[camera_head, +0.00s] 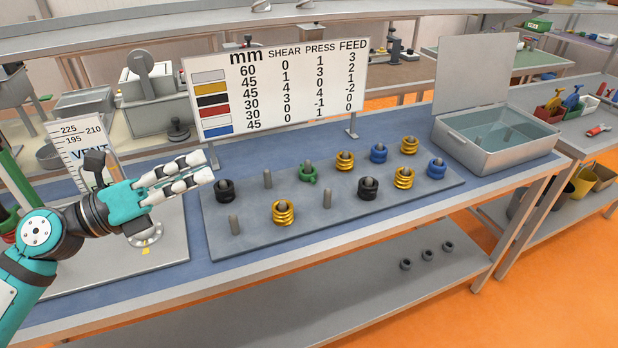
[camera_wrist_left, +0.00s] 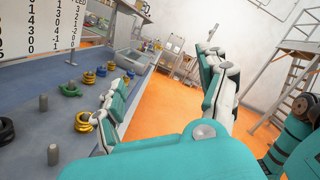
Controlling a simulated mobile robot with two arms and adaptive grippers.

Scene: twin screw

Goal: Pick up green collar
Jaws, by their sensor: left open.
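The green collar (camera_head: 308,174) sits around a grey peg on the grey pegboard plate (camera_head: 330,222), in the middle of the back row. It also shows small in the left wrist view (camera_wrist_left: 71,90). My left gripper (camera_head: 205,175) is open and empty, above the left end of the plate and to the left of the green collar, apart from it. In the left wrist view its fingers (camera_wrist_left: 165,95) stand wide apart with nothing between them. My right gripper is in neither view.
Black (camera_head: 225,189), yellow (camera_head: 283,211) and blue (camera_head: 378,153) collars sit on other pegs around the green one; some pegs are bare. A sign board (camera_head: 275,85) stands behind the plate. An open grey metal box (camera_head: 495,145) stands at the right.

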